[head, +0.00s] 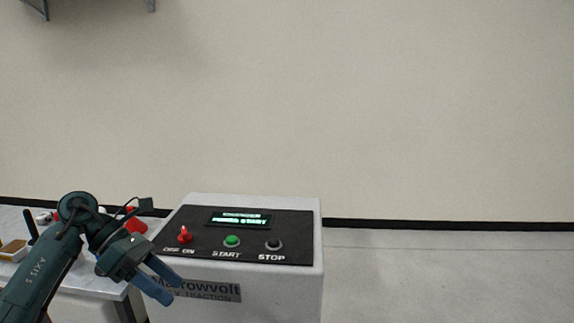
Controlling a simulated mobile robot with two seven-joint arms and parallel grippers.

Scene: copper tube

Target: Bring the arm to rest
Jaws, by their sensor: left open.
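My left arm comes in from the lower left in the head view, with its gripper (166,284) in front of the machine's left front face. The gripper's two blue fingers are apart with nothing between them. They partly cover the lettering on the front plate. The white machine (300,292) has a black sloped panel with a red switch (184,235), a green START button (232,241), a dark STOP button (273,244) and a lit display (239,219). My right gripper is not in view.
A light table (96,284) stands left of the machine, partly behind my arm. Red objects (136,222) and a small yellowish tray (14,250) lie on it. The floor (450,275) right of the machine is clear. A plain wall (380,110) stands behind.

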